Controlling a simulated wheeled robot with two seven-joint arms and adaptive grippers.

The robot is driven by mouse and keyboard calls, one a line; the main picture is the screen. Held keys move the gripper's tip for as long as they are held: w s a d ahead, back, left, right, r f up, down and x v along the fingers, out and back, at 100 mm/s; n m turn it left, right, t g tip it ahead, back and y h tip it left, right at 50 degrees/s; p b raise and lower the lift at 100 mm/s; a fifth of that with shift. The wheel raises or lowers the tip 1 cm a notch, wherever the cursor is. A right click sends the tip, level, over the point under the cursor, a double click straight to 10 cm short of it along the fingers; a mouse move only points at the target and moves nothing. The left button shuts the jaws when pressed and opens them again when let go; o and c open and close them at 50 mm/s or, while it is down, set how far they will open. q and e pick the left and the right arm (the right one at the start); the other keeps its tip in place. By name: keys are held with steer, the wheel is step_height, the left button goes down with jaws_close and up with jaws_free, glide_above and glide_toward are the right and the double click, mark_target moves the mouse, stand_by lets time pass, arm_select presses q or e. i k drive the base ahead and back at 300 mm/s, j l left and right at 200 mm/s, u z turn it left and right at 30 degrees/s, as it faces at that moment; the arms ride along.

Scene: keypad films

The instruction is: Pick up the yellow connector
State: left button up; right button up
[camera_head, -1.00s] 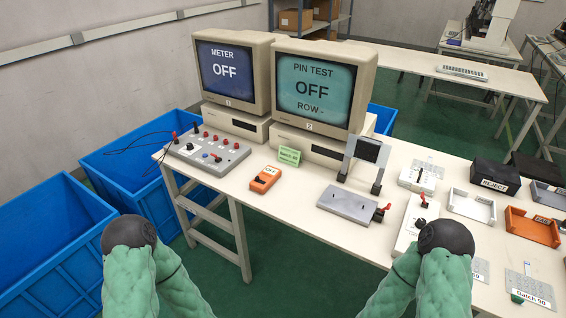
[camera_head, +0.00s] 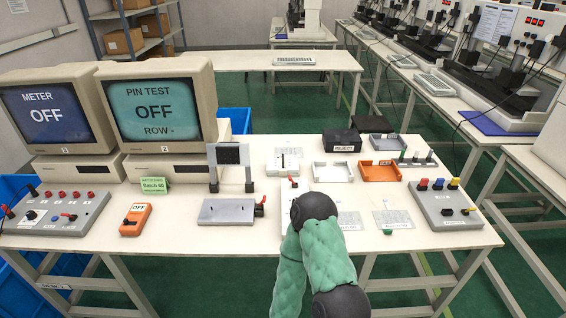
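Neither of my grippers shows in the head view. One of my green-sleeved arms with black joints rises at the bottom centre, left of the grey box and apart from it.
The white table (camera_head: 390,262) carries a grey fixture (camera_head: 228,212), an orange meter (camera_head: 135,220), a white tray (camera_head: 333,172), an orange tray (camera_head: 380,172), a black reject box (camera_head: 342,141) and a small rack (camera_head: 415,160). Two monitors stand left. Bare tabletop lies before the grey box.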

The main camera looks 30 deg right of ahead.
mark_target(455, 182)
steer(key=z, duration=2.25)
